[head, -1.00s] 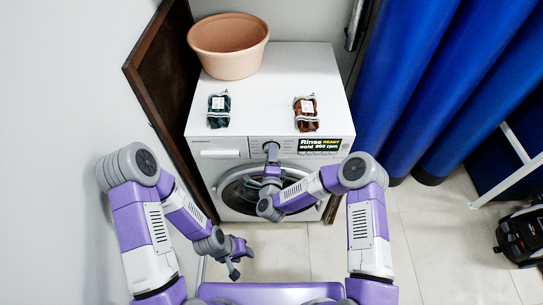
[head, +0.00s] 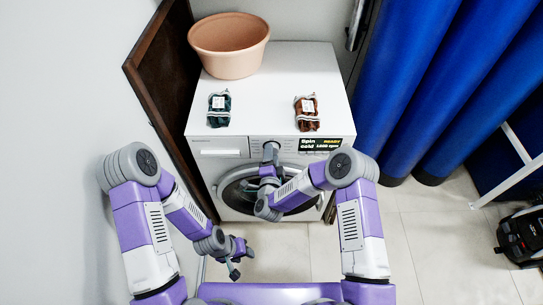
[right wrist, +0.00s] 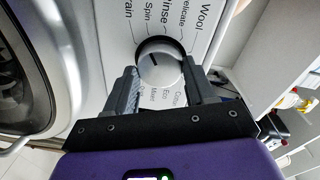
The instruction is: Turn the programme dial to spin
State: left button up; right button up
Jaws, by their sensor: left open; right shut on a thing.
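The programme dial (right wrist: 158,60) is a round pale knob on the washing machine's (head: 275,75) front panel. Its dark pointer mark points up-left, toward the printed word Spin. The display (head: 321,145) reads Spin, READY, cold and an rpm figure too small to read surely. My left gripper (head: 236,262) is open and empty, low in front of the machine.
On the machine's top stand a pink tub (head: 229,48), a green bundle (head: 219,108) and a reddish-brown bundle (head: 307,112). A blue curtain (head: 430,90) hangs at the right. A dark wooden panel (head: 165,80) stands at the left. The tiled floor (head: 440,240) is open at front right.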

jog(key=o, duration=1)
jog(key=shift+o, duration=0.2)
jog(key=s+p, duration=0.1)
jog(key=s, duration=0.6)
jog(key=shift+s+r, duration=0.25)
jog(key=shift+a+f, duration=0.1)
